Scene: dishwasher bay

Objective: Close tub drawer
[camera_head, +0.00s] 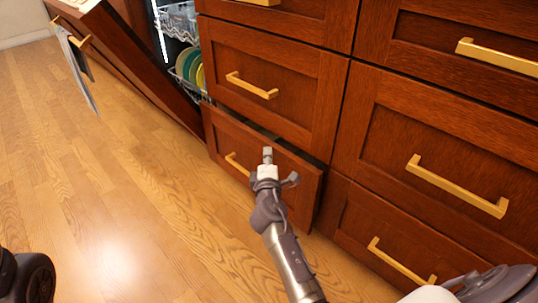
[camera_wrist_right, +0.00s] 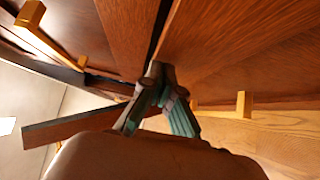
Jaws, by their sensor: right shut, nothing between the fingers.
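The tub drawer (camera_head: 228,137) is the lowest wooden drawer in the left column, beside the open dishwasher, in the head view. It stands partly open, with a dark gap along its top and right side. Its gold handle (camera_head: 235,163) is partly beside my right gripper. My right gripper (camera_head: 267,155) is shut and empty, with its fingertips overlapping the drawer front near the top edge. I cannot tell whether they touch. In the right wrist view the gripper (camera_wrist_right: 161,70) is against wooden panels.
The dishwasher door (camera_head: 125,65) hangs open at the upper left, with a towel (camera_head: 78,70) on its handle. Racks with plates (camera_head: 188,68) show inside. The drawers above (camera_head: 260,60) and to the right (camera_head: 450,130) look shut. The wooden floor (camera_head: 110,190) is clear.

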